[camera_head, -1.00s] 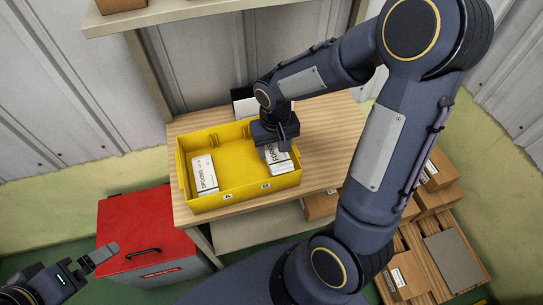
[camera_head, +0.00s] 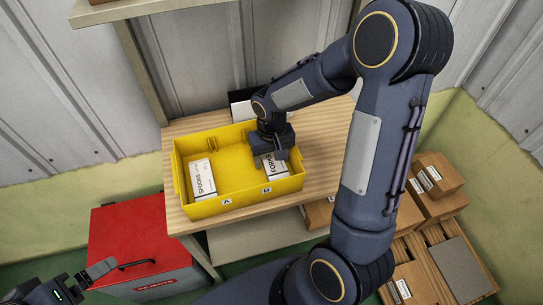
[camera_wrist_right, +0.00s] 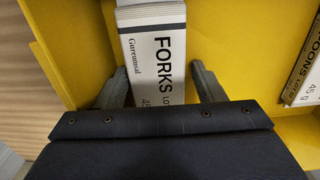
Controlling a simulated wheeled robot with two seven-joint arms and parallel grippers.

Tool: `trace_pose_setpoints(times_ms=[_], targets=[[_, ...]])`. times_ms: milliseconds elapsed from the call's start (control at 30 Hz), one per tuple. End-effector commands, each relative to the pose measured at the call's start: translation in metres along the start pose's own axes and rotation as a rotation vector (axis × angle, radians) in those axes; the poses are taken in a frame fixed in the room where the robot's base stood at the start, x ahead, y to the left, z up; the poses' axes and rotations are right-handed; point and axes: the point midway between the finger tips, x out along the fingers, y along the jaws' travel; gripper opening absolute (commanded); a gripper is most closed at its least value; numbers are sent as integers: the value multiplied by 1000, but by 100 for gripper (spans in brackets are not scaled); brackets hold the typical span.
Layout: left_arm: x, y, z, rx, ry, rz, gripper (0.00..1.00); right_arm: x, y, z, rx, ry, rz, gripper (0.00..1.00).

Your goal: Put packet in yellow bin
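The yellow bin (camera_head: 235,203) stands on a wooden table. A white packet marked FORKS (camera_head: 272,168) lies in its right part, near the side labelled B, and shows in the right wrist view (camera_wrist_right: 155,55). My right gripper (camera_head: 279,153) is over this packet inside the bin. In the right wrist view its fingers (camera_wrist_right: 160,88) are spread on either side of the packet, with gaps. A second white packet marked SPOONS (camera_head: 203,179) stands in the bin's left part and shows partly in the right wrist view (camera_wrist_right: 303,68). My left gripper (camera_head: 85,280) is at the lower left, partly cut off, away from the bin.
A red box with a black handle (camera_head: 140,235) stands on the floor below the table. Cardboard boxes (camera_head: 435,180) sit on a pallet at the right. A shelf (camera_head: 150,8) hangs above the table. Bare table top (camera_head: 325,125) shows right of the bin.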

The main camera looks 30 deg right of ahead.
Motion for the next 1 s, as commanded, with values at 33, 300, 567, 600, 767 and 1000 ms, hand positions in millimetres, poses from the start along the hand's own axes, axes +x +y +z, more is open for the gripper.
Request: trace_pose_setpoints(times_ms=[33, 300, 567, 600, 767, 1000], targets=[[0, 0, 0, 0, 0, 0, 100, 0, 0, 0, 0, 1, 0, 63], [0, 0, 0, 0, 0, 0, 100, -13, 0, -2, -1, 7, -1, 63], [2, -1, 1, 0, 0, 0, 100, -66, 0, -2, -1, 12, -2, 63], [2, -1, 1, 0, 0, 0, 100, -75, 0, -2, -1, 10, -3, 63], [3, -1, 1, 0, 0, 0, 100, -103, 0, -1, -1, 9, -2, 63], [3, -1, 2, 0, 0, 0, 100, -125, 1, 5, 0, 14, -18, 63]])
